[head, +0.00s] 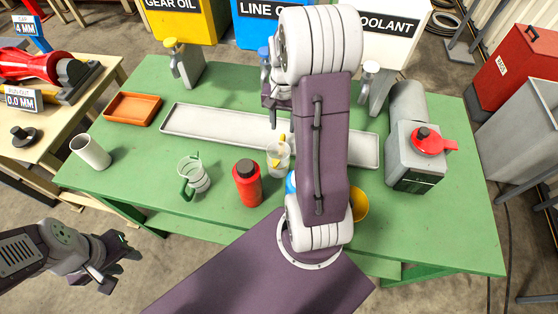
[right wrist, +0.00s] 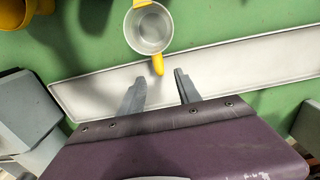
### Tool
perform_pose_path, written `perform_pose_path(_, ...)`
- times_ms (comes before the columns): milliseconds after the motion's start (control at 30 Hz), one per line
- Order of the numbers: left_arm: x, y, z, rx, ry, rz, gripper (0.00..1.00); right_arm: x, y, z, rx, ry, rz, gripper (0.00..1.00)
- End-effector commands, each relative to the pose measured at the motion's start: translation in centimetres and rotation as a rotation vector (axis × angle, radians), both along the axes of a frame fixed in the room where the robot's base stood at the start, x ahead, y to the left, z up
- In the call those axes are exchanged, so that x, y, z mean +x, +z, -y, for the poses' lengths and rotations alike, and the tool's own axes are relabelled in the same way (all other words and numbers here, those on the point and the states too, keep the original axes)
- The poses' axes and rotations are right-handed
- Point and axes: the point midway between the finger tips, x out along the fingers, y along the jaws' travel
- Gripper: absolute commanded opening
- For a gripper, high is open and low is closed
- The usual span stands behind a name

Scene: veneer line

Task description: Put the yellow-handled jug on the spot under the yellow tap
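The clear yellow-handled jug (head: 279,160) stands on the green table at the tray's near edge. In the right wrist view the jug (right wrist: 149,30) has its yellow handle (right wrist: 157,65) pointing at my right gripper (right wrist: 159,76). That gripper is open and empty, its fingers just short of the handle. In the head view my right arm mostly hides it. The yellow tap (head: 171,43) tops a grey post at the back left, behind the left part of the pale tray (head: 222,125). No marked spot is visible there. My left gripper (head: 120,262) appears open and empty, off the table's front left.
A green-handled jug (head: 193,176) and a red bottle (head: 247,184) stand left of the yellow-handled jug. A yellow bowl (head: 359,204) is right of my arm. A white cup (head: 91,152) and orange tray (head: 133,108) are at left. The tray's left part is clear.

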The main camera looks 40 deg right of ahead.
Motion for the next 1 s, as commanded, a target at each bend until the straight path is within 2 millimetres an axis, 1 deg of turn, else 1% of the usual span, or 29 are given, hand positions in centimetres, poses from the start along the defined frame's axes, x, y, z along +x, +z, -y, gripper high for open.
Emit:
perform_pose_path(67, 0.0, 0.3, 0.0, 0.0, 0.0, 0.001, 0.36, 0.0, -0.4, 0.0, 0.001, 0.0, -0.002, 0.4)
perform_pose_path(200, 0.0, 0.3, 0.0, 0.0, 0.0, 0.001, 0.36, -0.1, -2.7, -0.1, 0.003, 0.0, -0.005, 0.4)
perform_pose_path(233, 0.0, 0.3, 0.0, 0.0, 0.0, 0.001, 0.36, -0.1, -3.1, -0.1, 0.002, 0.0, -0.003, 0.4)
perform_pose_path(433, 0.0, 0.3, 0.0, 0.0, 0.0, 0.001, 0.36, 0.0, -4.0, -0.1, 0.001, 0.0, -0.001, 0.4)
perform_pose_path(467, 0.0, 0.3, 0.0, 0.0, 0.0, 0.001, 0.36, -0.1, -4.4, -0.1, 0.002, 0.0, -0.003, 0.4)
perform_pose_path(600, 0.0, 0.4, 0.0, 0.0, 0.0, 0.001, 0.36, -0.3, -7.1, -0.3, 0.003, 0.0, -0.005, 0.4)
perform_pose_path(700, 0.0, 0.3, 0.0, 0.0, 0.0, 0.001, 0.36, -0.2, -8.4, -0.2, 0.002, 0.0, -0.003, 0.4)
perform_pose_path(800, 0.0, 0.3, 0.0, 0.0, 0.0, 0.001, 0.36, -0.2, -8.8, -0.2, 0.001, 0.0, -0.001, 0.4)
perform_pose_path(967, 0.0, 0.3, 0.0, 0.0, 0.0, 0.001, 0.36, -0.2, -8.8, -0.2, 0.0, 0.0, 0.0, 0.4)
perform_pose_path(1000, 0.0, 0.3, 0.0, 0.0, 0.0, 0.001, 0.36, -0.2, -8.8, -0.2, 0.0, 0.0, 0.0, 0.29)
